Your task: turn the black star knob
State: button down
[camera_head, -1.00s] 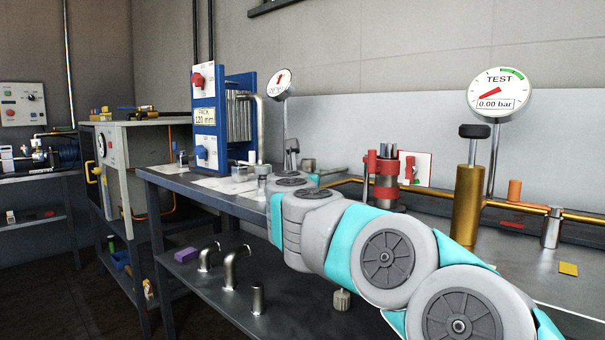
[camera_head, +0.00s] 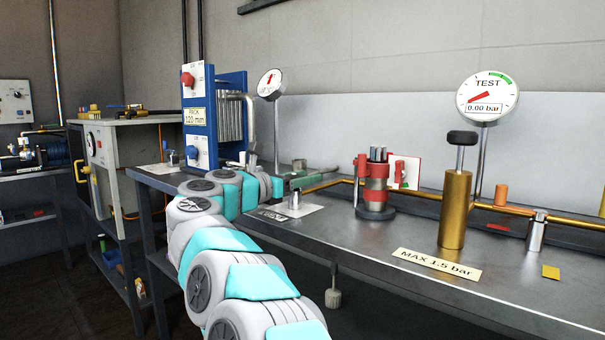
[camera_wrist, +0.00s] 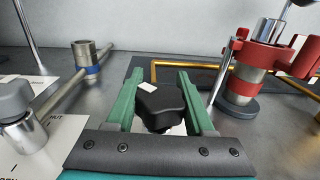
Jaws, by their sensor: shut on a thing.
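The black star knob (camera_wrist: 160,107) is in the middle of the wrist view, with a small white mark at its upper left edge. The two green fingers of my gripper (camera_wrist: 157,76) stand on either side of it and are shut on it. In the head view my gripper (camera_head: 302,182) reaches low over the bench beyond my arm, and I cannot make out the knob there.
A red clamped fitting (camera_head: 376,188) stands close on the right. A chrome fitting (camera_head: 295,200) on a white plate is nearby. A brass pump cylinder (camera_head: 455,210) and the TEST gauge (camera_head: 487,96), reading 0.00 bar, are further right. A blue plate pack (camera_head: 212,118) stands behind.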

jog(key=shift+s+d+r+m+g+h+p, duration=0.1)
jog(key=shift+r+m+g+h+p, duration=0.05)
jog(key=shift+m+g+h+p, duration=0.4)
jog(key=shift+s+d+r+m+g+h+p, duration=0.15)
jog(key=shift+m+g+h+p, duration=0.25)
jog(key=shift+p, duration=0.25)
jog(key=shift+m+g+h+p, duration=0.25)
jog(key=shift+g+h+p, duration=0.1)
jog(key=shift+g+p, duration=0.15)
jog(key=shift+s+f+m+g+h+p, duration=0.2)
jog(key=shift+m+g+h+p, duration=0.45)
jog(key=shift+g+p, duration=0.35)
jog(key=shift+c, duration=1.4)
grip_release()
jog(key=shift+w+d, duration=0.1)
jog(key=v, duration=0.6)
jog(key=shift+p+v, duration=0.4)
jog(key=shift+v, duration=0.55)
jog(key=shift+f, duration=0.1)
